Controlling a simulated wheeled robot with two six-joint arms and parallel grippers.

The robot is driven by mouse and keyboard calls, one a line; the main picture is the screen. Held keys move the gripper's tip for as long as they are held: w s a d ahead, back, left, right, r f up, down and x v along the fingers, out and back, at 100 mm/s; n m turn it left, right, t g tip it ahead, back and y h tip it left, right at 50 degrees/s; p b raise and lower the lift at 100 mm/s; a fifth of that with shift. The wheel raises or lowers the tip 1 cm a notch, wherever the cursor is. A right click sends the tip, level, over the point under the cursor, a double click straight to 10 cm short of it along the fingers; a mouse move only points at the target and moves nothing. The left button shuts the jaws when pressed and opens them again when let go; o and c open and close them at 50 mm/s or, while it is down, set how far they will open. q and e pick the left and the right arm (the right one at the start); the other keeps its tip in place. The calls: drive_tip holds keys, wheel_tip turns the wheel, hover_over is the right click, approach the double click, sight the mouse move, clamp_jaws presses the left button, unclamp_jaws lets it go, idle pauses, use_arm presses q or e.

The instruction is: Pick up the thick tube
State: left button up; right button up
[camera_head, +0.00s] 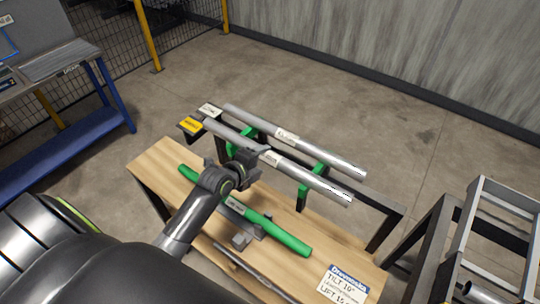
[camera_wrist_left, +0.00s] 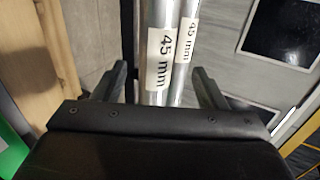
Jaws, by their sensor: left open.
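Two silver tubes lie side by side across green holders. The near tube (camera_head: 305,176) and the far tube (camera_head: 318,152) look much alike in thickness. A green tube (camera_head: 275,233) lies on the wooden table. My right gripper is out of view.
The wooden table (camera_head: 152,170) also bears a thin grey rod (camera_head: 245,268) and a sign (camera_head: 343,284). Green holders (camera_head: 309,190) stand under the silver tubes. White and yellow tags (camera_head: 190,125) are at the left end. A metal frame (camera_head: 500,240) stands at the right.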

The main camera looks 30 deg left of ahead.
sight(268, 160)
use_arm(q)
drive_tip(key=shift+w+f, duration=0.15)
drive_tip(key=shift+w, duration=0.15)
drive_tip(key=shift+w+d+f+p, duration=0.2)
drive_tip(key=shift+w+f+p, duration=0.05)
drive_tip(key=shift+w+p, duration=0.15)
drive_tip(key=p+x, duration=0.1)
drive_tip(key=x, duration=0.1)
drive_tip(key=shift+w+d+f, duration=0.15)
drive_tip(key=shift+w+f, duration=0.1)
drive_tip(key=shift+f, duration=0.1)
drive_tip(key=shift+w+f, duration=0.4)
drive_tip(key=shift+w, duration=0.15)
drive_tip(key=shift+c, duration=0.5)
drive_tip(key=c, duration=1.2)
drive_tip(key=shift+r, duration=0.1)
drive_tip(key=shift+c, duration=0.6)
drive_tip(key=shift+r, duration=0.15)
